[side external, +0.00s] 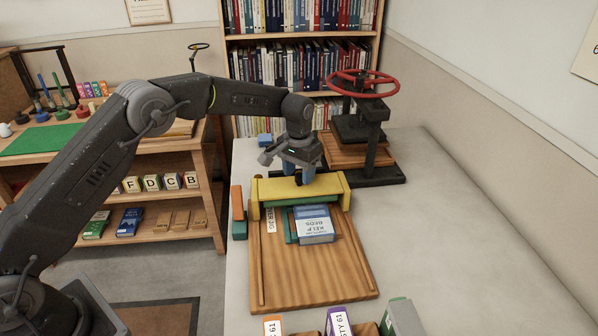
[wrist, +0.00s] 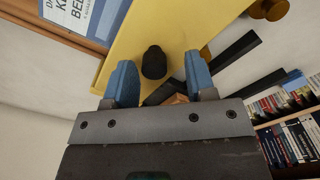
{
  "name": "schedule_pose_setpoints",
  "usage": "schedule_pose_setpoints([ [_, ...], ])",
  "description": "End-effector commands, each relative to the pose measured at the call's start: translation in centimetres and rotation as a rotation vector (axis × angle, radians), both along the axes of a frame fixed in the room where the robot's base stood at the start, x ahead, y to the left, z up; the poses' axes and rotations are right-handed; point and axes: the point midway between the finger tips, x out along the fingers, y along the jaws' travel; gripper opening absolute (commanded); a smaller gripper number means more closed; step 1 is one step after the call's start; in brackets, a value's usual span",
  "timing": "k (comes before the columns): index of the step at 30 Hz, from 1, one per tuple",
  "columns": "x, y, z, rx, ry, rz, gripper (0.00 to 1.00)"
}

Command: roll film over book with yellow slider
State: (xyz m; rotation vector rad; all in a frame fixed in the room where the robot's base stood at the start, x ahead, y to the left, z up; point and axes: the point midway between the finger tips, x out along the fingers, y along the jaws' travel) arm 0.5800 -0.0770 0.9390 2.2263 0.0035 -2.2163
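The yellow slider (side external: 322,187) spans the far end of a wooden jig board (side external: 306,272). In the wrist view the slider (wrist: 178,28) carries a black knob (wrist: 154,62). My gripper (side external: 299,172) is over the slider's middle. In the wrist view its blue fingers (wrist: 158,62) stand apart on either side of the knob, with gaps visible; how deep the knob sits between them I cannot tell. A blue and white book (side external: 314,225), lettered KELP BEDS, lies on the board just in front of the slider. A teal strip shows under the slider; whether it is the film I cannot tell.
A press with a red wheel (side external: 363,83) stands behind the board. Orange and teal blocks (side external: 238,212) stand left of the slider. Several books (side external: 338,321) stand at the table's front. The table is clear to the right of the board.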

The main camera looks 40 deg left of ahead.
Motion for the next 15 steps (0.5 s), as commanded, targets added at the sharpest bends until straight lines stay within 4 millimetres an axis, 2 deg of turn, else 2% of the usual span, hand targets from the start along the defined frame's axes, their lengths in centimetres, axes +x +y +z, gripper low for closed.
schedule_pose_setpoints([
  [8,0.0,-0.1,0.8,-0.001,0.001,-0.001,0.51],
  [11,0.0,-0.1,2.3,-0.001,-0.001,-0.001,0.51],
  [15,0.0,-0.1,5.4,-0.001,-0.003,-0.001,0.51],
])
